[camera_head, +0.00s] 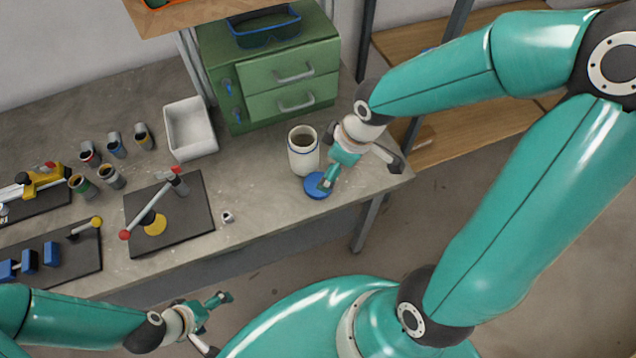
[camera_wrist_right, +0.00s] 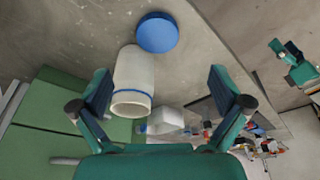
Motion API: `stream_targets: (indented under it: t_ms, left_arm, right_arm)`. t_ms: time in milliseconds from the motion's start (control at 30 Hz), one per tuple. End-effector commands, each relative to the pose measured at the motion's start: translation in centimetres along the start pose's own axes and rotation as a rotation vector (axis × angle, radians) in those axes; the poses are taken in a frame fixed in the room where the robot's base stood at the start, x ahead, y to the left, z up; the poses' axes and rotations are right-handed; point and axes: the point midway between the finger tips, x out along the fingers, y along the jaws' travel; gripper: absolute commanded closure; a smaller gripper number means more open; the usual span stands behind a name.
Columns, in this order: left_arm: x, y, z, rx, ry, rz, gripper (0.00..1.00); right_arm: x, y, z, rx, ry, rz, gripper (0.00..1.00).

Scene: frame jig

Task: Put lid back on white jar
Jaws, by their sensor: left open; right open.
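The white jar (camera_head: 302,160) with a blue ring stands upright and open near the right end of the bench; its mouth also shows in the right wrist view (camera_wrist_right: 132,80). The round blue lid (camera_head: 316,187) lies flat on the bench just in front of the jar, apart from it; in the right wrist view the lid (camera_wrist_right: 157,33) is at the top. My right gripper (camera_head: 362,172) is open and empty above the bench's right end, one finger overlapping the lid in the head view; contact is unclear. My left gripper (camera_head: 216,322) is open and empty in front of the bench.
A green drawer cabinet (camera_head: 265,70) stands behind the jar, with a white bin (camera_head: 190,130) to the left. Several small cans, a dark board (camera_head: 190,215) with a lever and a small white nut (camera_head: 227,216) lie further left. The bench edge is close to the lid.

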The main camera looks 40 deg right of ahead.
Motion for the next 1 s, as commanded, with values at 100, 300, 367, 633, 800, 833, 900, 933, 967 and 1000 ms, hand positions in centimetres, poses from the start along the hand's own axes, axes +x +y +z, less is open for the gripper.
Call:
stream_targets:
  t_ms: [100,300,367,633,800,833,900,933,967,1000]
  left_arm:
    - [0.7,-0.2,0.0,0.0,0.0,0.0,0.03]
    - [1.4,-0.5,0.0,0.0,0.0,0.0,0.03]
    - [1.4,-0.5,0.0,0.0,0.0,0.0,0.03]
    - [1.3,-0.5,0.0,0.0,0.0,0.0,0.03]
    - [1.6,-0.6,0.0,0.0,0.0,0.0,0.03]
    - [1.7,-0.6,0.0,0.0,0.0,0.0,0.03]
    - [2.0,-0.7,0.0,0.0,0.0,0.0,0.03]
    - [2.2,-0.8,0.0,0.0,0.0,0.0,0.03]
    - [2.3,-0.8,0.0,0.0,0.0,0.0,0.03]
    - [2.7,-1.0,0.0,0.0,0.0,0.0,0.03]
  right_arm:
    - [2.8,-0.1,0.1,0.0,-0.004,-0.004,0.0]
    - [5.2,0.0,0.0,-0.001,0.0,0.0,0.0]
    - [5.3,0.0,0.0,0.001,0.001,0.0,0.0]
    - [5.3,0.1,0.0,0.001,0.001,0.001,0.0]
    - [6.2,0.1,0.0,0.0,-0.001,0.0,0.0]
    - [6.6,0.2,0.0,0.001,-0.002,-0.001,0.0]
    - [7.7,0.3,0.0,0.0,-0.002,-0.001,0.0]
    - [8.2,0.4,-0.1,0.0,-0.002,-0.002,0.0]
    - [8.7,0.4,-0.1,0.0,-0.001,-0.001,0.0]
    - [9.4,0.5,-0.1,0.0,0.0,-0.001,0.0]
